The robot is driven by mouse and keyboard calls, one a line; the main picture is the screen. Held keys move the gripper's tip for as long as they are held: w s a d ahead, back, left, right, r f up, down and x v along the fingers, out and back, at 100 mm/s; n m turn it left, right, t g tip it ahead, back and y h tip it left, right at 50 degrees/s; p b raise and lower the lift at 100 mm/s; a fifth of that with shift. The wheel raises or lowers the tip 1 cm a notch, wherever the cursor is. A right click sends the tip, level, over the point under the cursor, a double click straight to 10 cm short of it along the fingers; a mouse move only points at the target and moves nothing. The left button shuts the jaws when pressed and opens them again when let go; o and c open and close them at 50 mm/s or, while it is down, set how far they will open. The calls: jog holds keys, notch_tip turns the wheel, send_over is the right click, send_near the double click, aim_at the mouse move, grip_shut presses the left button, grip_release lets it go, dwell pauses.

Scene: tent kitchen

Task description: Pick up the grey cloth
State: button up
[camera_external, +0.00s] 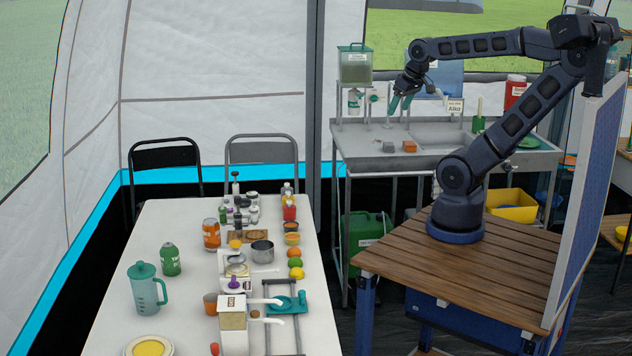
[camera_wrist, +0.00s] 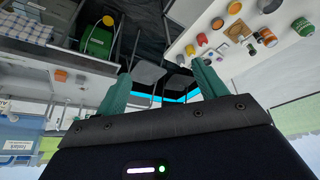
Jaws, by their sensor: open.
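I cannot pick out the grey cloth with certainty. A small grey item (camera_external: 409,146) lies on the left part of the metal sink counter (camera_external: 455,163), beside an orange item (camera_external: 427,146); I cannot tell whether it is cloth. My gripper (camera_external: 398,104) is above that counter with its teal fingers spread and nothing between them. In the wrist view my gripper (camera_wrist: 163,72) is also open and empty, with chairs far beyond it. The orange item (camera_wrist: 61,75) shows at the left of that view.
A white table (camera_external: 170,215) holds a teal pitcher (camera_external: 146,288), cans, fruit, a pot (camera_external: 262,251) and jars. A sink basin (camera_external: 440,138), a green-lidded container (camera_external: 355,63) and a rack stand around the counter. There is bare counter at its front.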

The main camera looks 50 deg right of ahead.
jog(key=w+d+r+m, duration=0.1)
jog(key=w+d, duration=0.3)
jog(key=w, duration=0.3)
jog(key=w+d+m, duration=0.2)
jog(key=w+d, duration=0.2)
jog(key=w, duration=0.3)
jog(key=m+g+h, duration=0.2)
jog(key=m+h, duration=0.1)
jog(key=m, duration=0.4)
send_over(389, 143)
jog(key=s+a, duration=0.2)
jog(key=a, duration=0.1)
notch_tip(389, 143, down, 26)
jog(key=shift+d+x, duration=0.15)
jog(key=shift+x, duration=2.55)
jog(key=shift+d+x, duration=0.1)
jog(key=shift+x, duration=2.55)
jog(key=shift+s, duration=0.1)
jog(key=c, duration=1.1)
